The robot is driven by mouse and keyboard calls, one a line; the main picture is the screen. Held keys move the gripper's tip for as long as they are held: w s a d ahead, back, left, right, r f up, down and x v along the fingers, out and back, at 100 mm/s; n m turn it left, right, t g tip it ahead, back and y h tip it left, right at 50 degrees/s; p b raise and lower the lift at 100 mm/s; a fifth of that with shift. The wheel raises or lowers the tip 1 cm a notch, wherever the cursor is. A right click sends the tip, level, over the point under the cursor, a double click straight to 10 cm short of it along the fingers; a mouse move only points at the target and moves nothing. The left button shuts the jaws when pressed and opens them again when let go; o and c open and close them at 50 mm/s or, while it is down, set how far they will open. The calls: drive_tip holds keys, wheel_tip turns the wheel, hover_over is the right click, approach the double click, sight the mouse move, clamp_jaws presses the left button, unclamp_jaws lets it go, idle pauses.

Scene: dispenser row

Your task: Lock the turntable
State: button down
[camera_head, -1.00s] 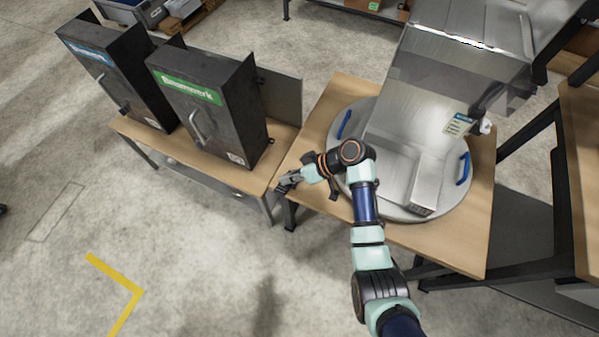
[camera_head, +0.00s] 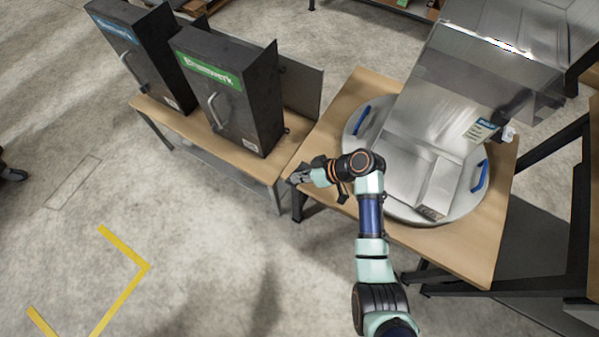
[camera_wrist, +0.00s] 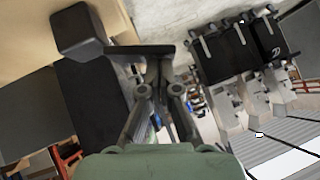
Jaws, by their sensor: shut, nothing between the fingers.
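The turntable (camera_head: 450,212) is a round grey metal plate on a wooden table. It has a blue handle (camera_head: 362,120) at its left edge and another blue handle (camera_head: 480,175) at its right. A large metal dispenser with a clear hood stands on it. My gripper (camera_head: 297,174) is shut and empty near the table's left corner, left of the plate and apart from it. In the wrist view, my gripper (camera_wrist: 160,62) has its fingers together near a dark bar. A dark block (camera_wrist: 78,30) shows beside them; I cannot tell whether it is a lock part.
Two dark cabinets stand on a wooden bench at left: one with a green label (camera_head: 240,95), one with a blue label (camera_head: 140,60). A dark frame (camera_head: 580,190) stands right of the table. The floor (camera_head: 200,240) in front of the bench is clear.

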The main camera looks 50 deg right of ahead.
drive_tip(key=shift+s+a+f+n+h+p, duration=0.15)
drive_tip(key=shift+a+f+n+h+p, duration=0.45)
drive_tip(key=shift+h, duration=0.4)
drive_tip(key=shift+a+f+n+t+h, duration=0.3)
drive_tip(key=shift+f+h, duration=0.1)
drive_tip(key=shift+h, duration=0.3)
drive_tip(key=shift+d, duration=0.1)
drive_tip(key=shift+r+p, duration=0.8)
drive_tip(key=shift+p, duration=0.1)
